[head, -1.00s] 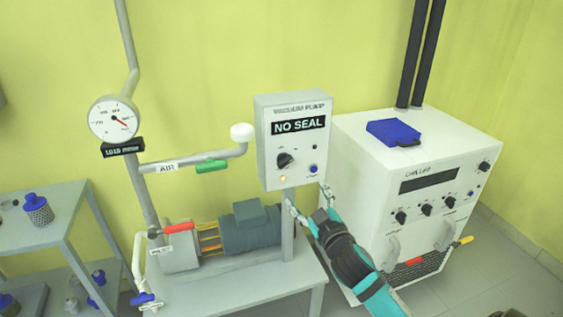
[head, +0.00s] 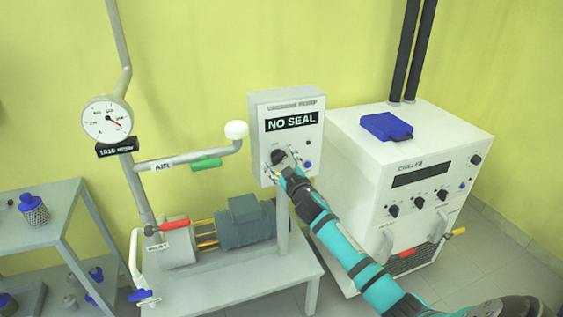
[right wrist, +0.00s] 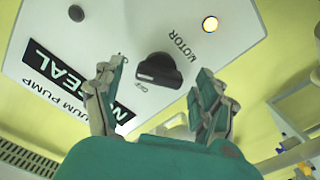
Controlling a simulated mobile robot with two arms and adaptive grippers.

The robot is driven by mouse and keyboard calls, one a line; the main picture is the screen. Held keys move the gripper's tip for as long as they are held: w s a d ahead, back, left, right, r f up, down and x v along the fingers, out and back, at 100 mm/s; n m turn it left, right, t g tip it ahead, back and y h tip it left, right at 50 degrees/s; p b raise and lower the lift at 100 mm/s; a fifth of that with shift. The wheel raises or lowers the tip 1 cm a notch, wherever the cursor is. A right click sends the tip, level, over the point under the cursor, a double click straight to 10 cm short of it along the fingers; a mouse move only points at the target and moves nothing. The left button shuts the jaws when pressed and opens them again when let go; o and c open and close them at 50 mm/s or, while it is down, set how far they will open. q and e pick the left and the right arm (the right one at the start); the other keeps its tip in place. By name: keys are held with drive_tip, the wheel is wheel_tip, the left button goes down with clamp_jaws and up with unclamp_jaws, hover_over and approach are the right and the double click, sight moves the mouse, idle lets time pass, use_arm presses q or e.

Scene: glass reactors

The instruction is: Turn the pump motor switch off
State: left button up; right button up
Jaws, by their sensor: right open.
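The pump motor switch (right wrist: 158,71) is a black rotary knob on the white vacuum pump box (right wrist: 215,55), marked MOTOR in the right wrist view. In the head view the knob (head: 278,157) is partly covered by my gripper. The box display reads NO SEAL (head: 292,121). A lit yellowish lamp (right wrist: 210,24) sits near the MOTOR label. My right gripper (head: 283,162) is open in front of the box. In the right wrist view its fingers (right wrist: 158,85) stand on either side of the knob, with gaps visible. My left gripper is not in view.
The pump (head: 245,222) stands on a grey table (head: 230,278) below the box. A gauge (head: 107,119) and pipes with a green handle (head: 206,163) are at left. A white chiller (head: 362,130) with a blue item (head: 386,126) on top stands close on the right.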

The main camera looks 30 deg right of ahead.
drive_tip(key=shift+c, duration=0.9)
drive_tip(key=c, duration=1)
drive_tip(key=shift+n, duration=0.3)
drive_tip(key=n, duration=0.6)
drive_tip(key=shift+p, duration=0.4)
drive_tip(key=n, duration=0.5)
drive_tip(key=shift+p, duration=0.35)
drive_tip(key=shift+n, duration=0.4)
